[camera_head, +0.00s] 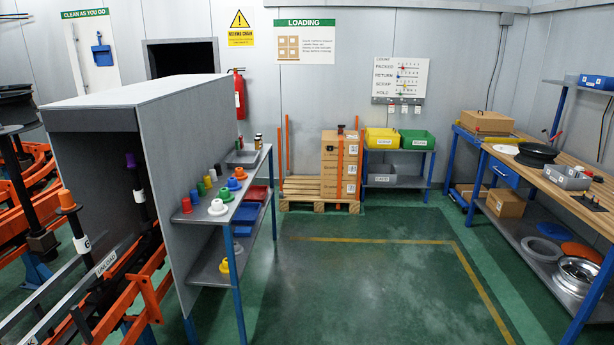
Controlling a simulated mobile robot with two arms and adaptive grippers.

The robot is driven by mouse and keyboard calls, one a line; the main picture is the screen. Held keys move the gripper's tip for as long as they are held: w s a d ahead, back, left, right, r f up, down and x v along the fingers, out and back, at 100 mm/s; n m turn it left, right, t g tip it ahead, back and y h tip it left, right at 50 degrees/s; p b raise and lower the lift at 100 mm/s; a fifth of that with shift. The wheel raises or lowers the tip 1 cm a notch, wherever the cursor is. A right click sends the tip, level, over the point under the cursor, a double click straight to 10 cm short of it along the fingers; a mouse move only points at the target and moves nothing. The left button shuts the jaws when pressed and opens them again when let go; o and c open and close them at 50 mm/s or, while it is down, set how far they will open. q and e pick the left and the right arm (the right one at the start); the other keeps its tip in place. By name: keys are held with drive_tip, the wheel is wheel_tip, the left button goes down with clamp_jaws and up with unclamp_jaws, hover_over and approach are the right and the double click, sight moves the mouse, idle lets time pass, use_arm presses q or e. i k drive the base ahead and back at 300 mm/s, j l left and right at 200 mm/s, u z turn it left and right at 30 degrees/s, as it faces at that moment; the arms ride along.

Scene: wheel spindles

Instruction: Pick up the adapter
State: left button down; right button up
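Several coloured pieces that look like adapters stand on the top shelf of a metal rack (186,224) left of centre. A yellow flanged piece (225,267) sits on the lower shelf. I cannot tell which piece is the task's adapter. Neither of my grippers is in view.
A grey cabinet-like enclosure (185,130) stands against the rack's left side, with orange machinery (110,290) inside it. Green floor (370,270) is clear right of the rack. A wooden workbench (550,180) runs along the right. A pallet (320,197) with boxes stands at the back.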

sight(239, 174)
drive_tip(key=i, duration=1)
drive_tip(key=i+u, duration=0.1)
drive_tip(key=i, duration=0.85)
